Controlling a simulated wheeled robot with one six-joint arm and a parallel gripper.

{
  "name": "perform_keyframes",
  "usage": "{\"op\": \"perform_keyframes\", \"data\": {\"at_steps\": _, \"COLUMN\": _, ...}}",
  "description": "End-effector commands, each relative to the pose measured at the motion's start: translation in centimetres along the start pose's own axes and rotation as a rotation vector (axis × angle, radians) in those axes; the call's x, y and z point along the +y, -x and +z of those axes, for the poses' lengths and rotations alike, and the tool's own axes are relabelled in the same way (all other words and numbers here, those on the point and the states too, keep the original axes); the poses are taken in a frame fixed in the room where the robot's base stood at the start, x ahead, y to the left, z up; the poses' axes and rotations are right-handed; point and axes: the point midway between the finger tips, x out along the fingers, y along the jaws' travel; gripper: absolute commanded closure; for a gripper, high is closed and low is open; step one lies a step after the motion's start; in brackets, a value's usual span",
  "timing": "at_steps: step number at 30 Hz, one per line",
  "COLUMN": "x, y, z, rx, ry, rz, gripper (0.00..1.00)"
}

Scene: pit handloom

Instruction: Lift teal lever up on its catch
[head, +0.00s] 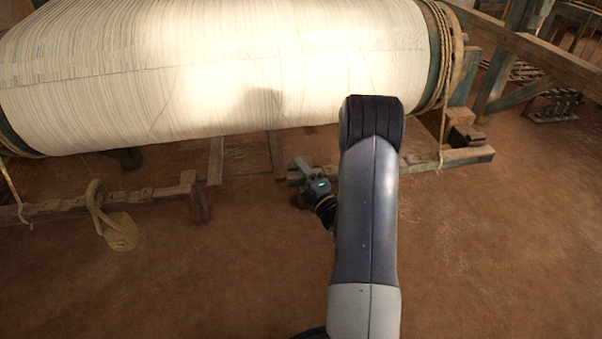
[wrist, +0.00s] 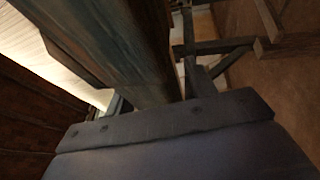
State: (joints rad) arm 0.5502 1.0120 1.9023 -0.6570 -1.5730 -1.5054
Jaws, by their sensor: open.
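My gripper (head: 302,167) is small and dark in the head view, low in front of the cloth roll and near the loom's low timbers. It is open, and I see nothing held in it. In the wrist view a worn timber with faded teal paint (wrist: 112,42) runs close to the camera from the upper left to the middle. I cannot tell whether this is the teal lever. No lever or catch can be made out for sure in the head view, where my arm hides part of the loom. A dark bolted plate fills the wrist view's bottom.
A wide roll of pale threads (head: 215,75) spans the top of the head view. A low wooden rail (head: 450,158) lies at the right, another (head: 150,195) at the left. A flat tan weight (head: 119,231) hangs on a loop. The earthen floor (head: 500,260) in front is clear.

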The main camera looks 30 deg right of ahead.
Motion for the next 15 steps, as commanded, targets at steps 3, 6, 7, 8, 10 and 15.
{"op": "perform_keyframes", "data": {"at_steps": 3, "x": 0.01, "y": 0.01, "z": 0.01, "rx": 0.000, "ry": 0.000, "rz": 0.000, "gripper": 0.47}}
{"op": "perform_keyframes", "data": {"at_steps": 6, "x": 0.01, "y": 0.02, "z": 0.01, "rx": 0.000, "ry": 0.000, "rz": 0.000, "gripper": 0.52}}
{"op": "perform_keyframes", "data": {"at_steps": 7, "x": 0.01, "y": 0.02, "z": 0.01, "rx": 0.000, "ry": 0.001, "rz": 0.000, "gripper": 0.54}}
{"op": "perform_keyframes", "data": {"at_steps": 8, "x": 0.01, "y": 0.02, "z": 0.01, "rx": 0.000, "ry": 0.001, "rz": 0.000, "gripper": 0.56}}
{"op": "perform_keyframes", "data": {"at_steps": 10, "x": 0.00, "y": 0.03, "z": 0.02, "rx": 0.000, "ry": 0.001, "rz": 0.000, "gripper": 0.62}}
{"op": "perform_keyframes", "data": {"at_steps": 15, "x": 0.00, "y": 0.04, "z": 0.02, "rx": 0.000, "ry": 0.001, "rz": 0.000, "gripper": 0.76}}
